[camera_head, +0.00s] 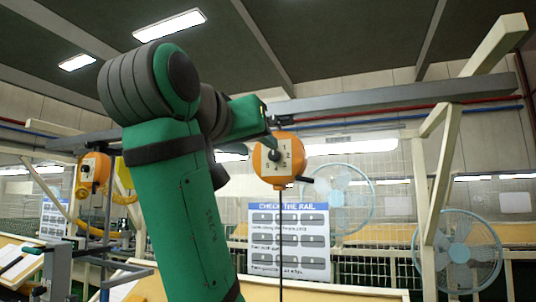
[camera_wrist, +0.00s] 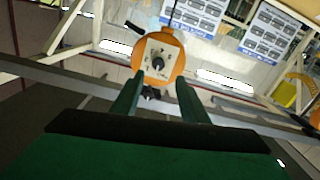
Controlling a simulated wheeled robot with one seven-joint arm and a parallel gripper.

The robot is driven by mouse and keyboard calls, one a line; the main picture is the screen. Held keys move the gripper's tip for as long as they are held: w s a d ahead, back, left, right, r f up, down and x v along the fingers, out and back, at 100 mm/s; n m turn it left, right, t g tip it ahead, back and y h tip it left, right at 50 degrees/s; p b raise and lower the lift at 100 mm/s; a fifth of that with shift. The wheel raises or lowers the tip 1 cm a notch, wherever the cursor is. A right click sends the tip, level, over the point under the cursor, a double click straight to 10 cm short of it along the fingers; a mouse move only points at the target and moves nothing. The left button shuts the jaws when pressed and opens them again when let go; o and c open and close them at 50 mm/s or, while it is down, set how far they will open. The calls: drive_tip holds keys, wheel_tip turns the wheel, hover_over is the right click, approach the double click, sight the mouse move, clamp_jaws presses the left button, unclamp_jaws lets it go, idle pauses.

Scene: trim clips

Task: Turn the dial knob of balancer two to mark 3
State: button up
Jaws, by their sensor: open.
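An orange balancer (camera_head: 289,181) hangs from the overhead rail, with a pale square dial plate and a black dial knob (camera_head: 275,156). In the wrist view the same balancer (camera_wrist: 178,64) appears ahead of my fingers, its black knob (camera_wrist: 158,63) near the plate's middle. The marks are too small to read surely, and so is the knob's setting. My gripper (camera_wrist: 158,95) is open and empty, its two green fingers spread just short of the dial. In the head view my gripper (camera_head: 268,138) is at the balancer's upper left, mostly hidden by its own body. No balancer number is readable.
A second orange balancer (camera_head: 84,189) hangs at the left. The grey rail (camera_head: 390,96) runs overhead past my arm. A "check the rail" board (camera_head: 289,242), a mesh fence and two fans (camera_head: 458,252) stand behind. A dark handle (camera_head: 304,179) juts from the near balancer's right.

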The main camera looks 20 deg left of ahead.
sight(273, 154)
drive_tip(key=w, duration=0.7)
drive_tip(key=shift+d, duration=0.4)
drive_tip(key=shift+w+a, duration=0.2)
drive_tip(key=shift+w, duration=0.5)
clamp_jaws()
